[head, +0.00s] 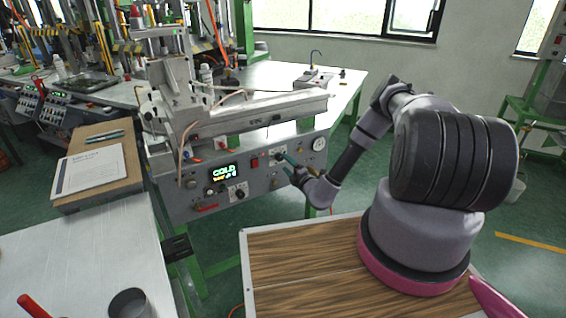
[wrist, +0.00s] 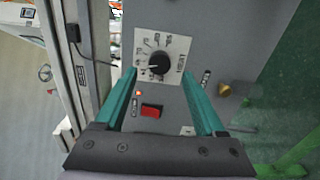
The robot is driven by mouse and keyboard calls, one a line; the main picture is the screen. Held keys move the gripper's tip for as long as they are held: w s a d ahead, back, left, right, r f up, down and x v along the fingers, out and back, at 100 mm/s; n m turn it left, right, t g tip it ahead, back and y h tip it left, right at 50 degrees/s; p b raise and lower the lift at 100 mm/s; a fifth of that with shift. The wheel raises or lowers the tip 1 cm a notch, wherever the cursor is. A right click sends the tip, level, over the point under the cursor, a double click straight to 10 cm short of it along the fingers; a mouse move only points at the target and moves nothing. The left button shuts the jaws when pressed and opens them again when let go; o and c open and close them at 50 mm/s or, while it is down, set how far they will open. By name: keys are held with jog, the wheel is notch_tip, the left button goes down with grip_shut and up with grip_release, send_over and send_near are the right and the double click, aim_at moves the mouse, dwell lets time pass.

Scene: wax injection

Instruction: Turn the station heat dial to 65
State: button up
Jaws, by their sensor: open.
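The wax station's control panel (head: 215,190) carries two dials. In the wrist view, a black round dial (wrist: 158,64) sits on a white scale plate with lettering that looks like HEAT. Its pale pointer mark appears to point left, but I cannot read the number. My gripper (wrist: 158,77) is open, its teal fingers on either side of the dial's lower edge; contact cannot be told. In the head view, my gripper (head: 286,159) is at the panel's upper right, partly covering that dial's plate. Another black dial (head: 239,194) sits lower, beside a display (head: 223,172) reading COLD.
A red switch (wrist: 151,110) with a lit red lamp (wrist: 138,94) lies between my fingers, and a brass knob (wrist: 223,90) lies right of them. A round gauge (head: 319,143) is at the panel's right end.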

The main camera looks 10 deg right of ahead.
jog(key=v, duration=0.7)
notch_tip(320, 180, up, 10)
jog(key=w+a+n+g+y, duration=0.1)
jog(key=w+a+n+y, duration=0.15)
jog(key=n+y, duration=0.3)
jog(key=s+a+r+n+g+y, duration=0.25)
jog(key=r+n+g, duration=0.25)
jog(key=r+n, duration=0.25)
jog(key=s+a+r+n+g+y, duration=0.1)
jog(key=s+a+r+n+g, duration=0.25)
jog(key=r+n, duration=0.4)
jog(key=s+a+r+n+g+y, duration=0.1)
jog(key=s+a+r+n+g, duration=0.15)
jog(key=r+n+g, duration=0.45)
jog(key=s+d+r+n+t+h, duration=0.3)
jog(key=s+d+r+n+h, duration=0.3)
jog(key=s+r+n, duration=0.3)
jog(key=s+d+r+n+t+h, duration=0.3)
jog(key=s+d+r+n+h, duration=0.4)
jog(key=s+r, duration=0.6)
jog(key=shift+s+d+n+t+h, duration=0.15)
jog(key=shift+s+n+t+h, duration=0.25)
jog(key=shift+s+n, duration=0.5)
